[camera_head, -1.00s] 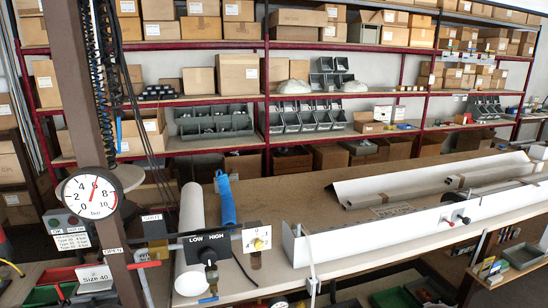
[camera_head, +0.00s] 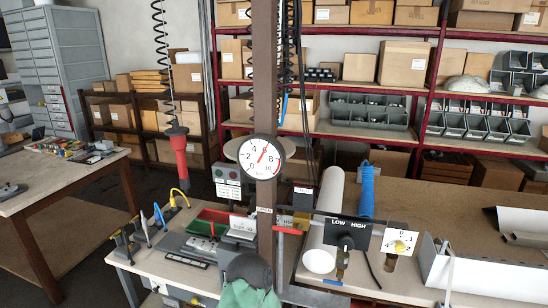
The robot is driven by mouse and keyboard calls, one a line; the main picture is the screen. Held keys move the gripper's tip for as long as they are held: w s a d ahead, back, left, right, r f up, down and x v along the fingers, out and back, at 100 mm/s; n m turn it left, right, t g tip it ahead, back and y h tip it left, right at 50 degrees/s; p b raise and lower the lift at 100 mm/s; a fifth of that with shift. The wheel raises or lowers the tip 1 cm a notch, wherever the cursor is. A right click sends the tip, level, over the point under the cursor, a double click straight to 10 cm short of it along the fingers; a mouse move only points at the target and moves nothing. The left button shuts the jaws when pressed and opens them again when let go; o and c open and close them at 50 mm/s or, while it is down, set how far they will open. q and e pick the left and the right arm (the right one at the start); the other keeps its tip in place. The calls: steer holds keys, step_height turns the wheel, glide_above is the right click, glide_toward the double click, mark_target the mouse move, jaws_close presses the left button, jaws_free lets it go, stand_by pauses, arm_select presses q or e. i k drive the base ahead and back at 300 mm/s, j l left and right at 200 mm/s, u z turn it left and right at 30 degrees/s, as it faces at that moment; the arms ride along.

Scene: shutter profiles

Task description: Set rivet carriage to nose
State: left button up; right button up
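Neither of my grippers is in view. I cannot pick out a rivet carriage or its nose with certainty. A long white shutter profile (camera_head: 480,272) lies on the bench at the right, cut off by the picture edge. A red-topped T-shaped part (camera_head: 288,231) stands left of the control box. A round pressure gauge (camera_head: 262,157) is fixed to the brown post.
The brown post (camera_head: 265,60) stands in front of the bench. A red tool (camera_head: 178,150) hangs on a coiled cord. A side table (camera_head: 60,185) holds small items at the left. A dark rounded object with green cloth (camera_head: 248,290) is at the bottom. Open floor lies between the tables.

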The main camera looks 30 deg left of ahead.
mark_target(236, 242)
steer(key=u, duration=1.45)
